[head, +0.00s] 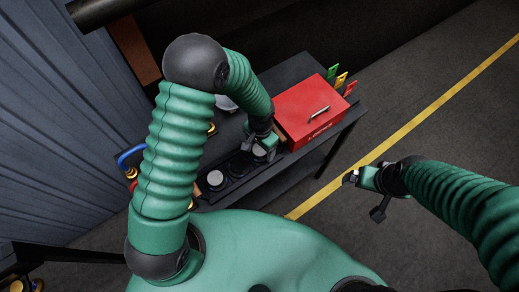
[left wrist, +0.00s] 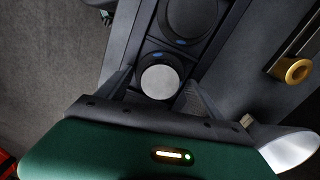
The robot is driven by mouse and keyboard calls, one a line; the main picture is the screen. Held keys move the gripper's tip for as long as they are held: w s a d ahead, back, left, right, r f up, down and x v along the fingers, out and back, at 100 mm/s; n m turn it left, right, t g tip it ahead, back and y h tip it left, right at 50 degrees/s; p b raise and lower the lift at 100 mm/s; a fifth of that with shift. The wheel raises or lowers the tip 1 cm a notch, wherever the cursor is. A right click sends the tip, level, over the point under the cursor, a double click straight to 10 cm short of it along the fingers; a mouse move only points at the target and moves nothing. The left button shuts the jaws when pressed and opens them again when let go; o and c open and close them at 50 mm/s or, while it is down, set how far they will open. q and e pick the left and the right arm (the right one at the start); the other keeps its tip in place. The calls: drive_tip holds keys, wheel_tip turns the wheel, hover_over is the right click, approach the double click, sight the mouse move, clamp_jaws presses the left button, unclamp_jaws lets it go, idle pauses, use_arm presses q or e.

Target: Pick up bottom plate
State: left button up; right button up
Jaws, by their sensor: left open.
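My left gripper (head: 265,150) is over the table, above a dark tray with round pieces. In the left wrist view its two fingers (left wrist: 160,95) are spread, with a pale grey disc (left wrist: 160,82) in view between them. The disc sits in a round dark holder, and I cannot tell whether the fingers touch it. A larger dark disc (left wrist: 193,18) lies beyond it in the tray. In the head view a pale disc (head: 215,178) shows at the tray's near left end. I cannot tell which piece is the bottom plate. My right gripper (head: 364,181) hangs off the table, holding nothing visible.
A red box (head: 310,112) with a handle stands on the table, right of my left gripper. Coloured tags (head: 341,79) stand behind it. A blue curved hose (head: 130,155) is at the left. A brass-coloured knob (left wrist: 297,70) lies right of the tray. Floor right of the table is clear.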

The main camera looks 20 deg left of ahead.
sight(260, 149)
use_arm(q)
drive_tip(key=shift+d, duration=0.3)
drive_tip(key=shift+d+r, duration=0.1)
drive_tip(key=shift+d, duration=0.05)
drive_tip(key=shift+c, duration=1.9)
drive_tip(key=shift+a, duration=0.7)
drive_tip(key=c, duration=0.7)
drive_tip(key=shift+c, duration=1.3)
drive_tip(key=shift+s, duration=0.1)
drive_tip(key=shift+c, duration=1.2)
drive_tip(key=shift+d, duration=0.35)
clamp_jaws()
drive_tip(key=shift+a+r, duration=0.2)
drive_tip(key=shift+r, duration=0.6)
drive_tip(key=shift+r+b, duration=0.3)
drive_tip(key=shift+r, duration=0.6)
drive_tip(key=s+d+r+b, duration=0.1)
drive_tip(key=s+d+b, duration=0.2)
drive_tip(key=s+d, duration=0.6)
drive_tip(key=d, duration=0.4)
drive_tip(key=shift+s+r+b, duration=0.2)
drive_tip(key=shift+r+b, duration=0.1)
use_arm(e)
drive_tip(key=f, duration=0.4)
drive_tip(key=shift+d+f, duration=0.15)
drive_tip(key=shift+d, duration=0.1)
